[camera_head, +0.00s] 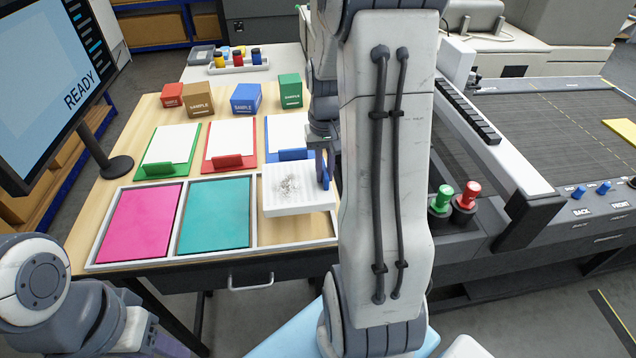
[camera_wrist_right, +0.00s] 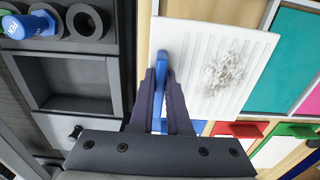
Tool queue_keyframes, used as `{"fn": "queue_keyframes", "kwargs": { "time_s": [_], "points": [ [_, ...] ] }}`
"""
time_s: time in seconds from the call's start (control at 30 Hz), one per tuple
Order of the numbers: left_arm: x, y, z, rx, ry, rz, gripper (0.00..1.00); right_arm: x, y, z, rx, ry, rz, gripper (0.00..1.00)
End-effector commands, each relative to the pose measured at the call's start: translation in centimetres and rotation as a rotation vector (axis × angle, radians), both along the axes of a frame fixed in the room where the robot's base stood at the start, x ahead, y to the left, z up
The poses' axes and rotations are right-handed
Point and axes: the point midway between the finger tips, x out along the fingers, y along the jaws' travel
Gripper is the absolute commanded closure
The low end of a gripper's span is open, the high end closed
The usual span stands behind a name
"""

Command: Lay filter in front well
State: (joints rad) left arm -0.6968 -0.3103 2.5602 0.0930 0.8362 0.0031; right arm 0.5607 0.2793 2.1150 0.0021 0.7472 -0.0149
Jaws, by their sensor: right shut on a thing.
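The filter (camera_head: 290,184) is a white ribbed square panel with a grey dusty patch in its middle and a blue tab on one edge. My right gripper (camera_head: 322,165) is shut on the blue tab and holds the filter over the right-hand, bare compartment of the framed tray (camera_head: 212,264). In the right wrist view the filter (camera_wrist_right: 245,88) lies beyond the fingertips (camera_wrist_right: 163,75), which pinch the tab. A dark rectangular recess (camera_wrist_right: 85,82) shows there; I cannot tell whether it is the front well.
The tray holds a pink sheet (camera_head: 140,222) and a teal sheet (camera_head: 213,215). Green, red and blue holders with white sheets and several sample boxes (camera_head: 199,99) stand behind. Right of my arm is a machine with green (camera_head: 441,197) and red (camera_head: 468,194) knobs and BACK and FRONT labels.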

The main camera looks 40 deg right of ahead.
Motion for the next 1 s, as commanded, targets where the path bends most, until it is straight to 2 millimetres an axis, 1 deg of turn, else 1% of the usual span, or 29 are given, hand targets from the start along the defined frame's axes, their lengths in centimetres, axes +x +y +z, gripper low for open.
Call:
{"fn": "queue_keyframes", "kwargs": {
  "time_s": [0.03,0.13,0.23,0.4,0.5,0.87,0.9,0.93,0.97,1.0],
  "points": [
    [0.0,0.0,0.4,0.0,0.0,0.0,0.5,0.3,0.6,-0.2,0.002,0.003,0.004,1.0],
    [0.0,0.0,0.5,0.0,0.0,-0.001,0.5,0.7,1.2,-0.8,0.0,0.0,0.002,1.0],
    [0.0,0.0,0.8,0.0,0.0,-0.001,0.5,0.7,1.4,-1.5,0.001,0.002,-0.002,1.0],
    [0.0,0.0,1.6,0.0,0.0,-0.003,0.5,0.6,1.3,-4.0,0.002,0.003,-0.003,1.0],
    [0.0,0.0,1.7,0.0,0.0,-0.003,0.5,0.7,1.3,-4.8,0.001,0.001,-0.003,1.0],
    [0.0,0.0,1.3,0.0,0.0,-0.003,0.5,0.7,1.2,-5.3,-0.001,-0.002,-0.003,1.0],
    [0.0,0.0,1.4,0.0,0.0,-0.003,0.5,0.7,1.2,-5.3,-0.001,-0.001,-0.003,0.78],
    [0.0,0.0,1.4,0.0,0.0,-0.003,0.5,0.7,1.2,-5.3,-0.001,-0.001,-0.003,0.66],
    [0.0,0.0,1.4,0.0,0.0,-0.003,0.5,0.7,1.2,-5.3,-0.001,-0.001,-0.003,0.55],
    [0.0,0.0,1.4,0.0,0.0,-0.003,0.5,0.7,1.2,-5.3,-0.001,-0.001,-0.003,0.55]
  ]
}}
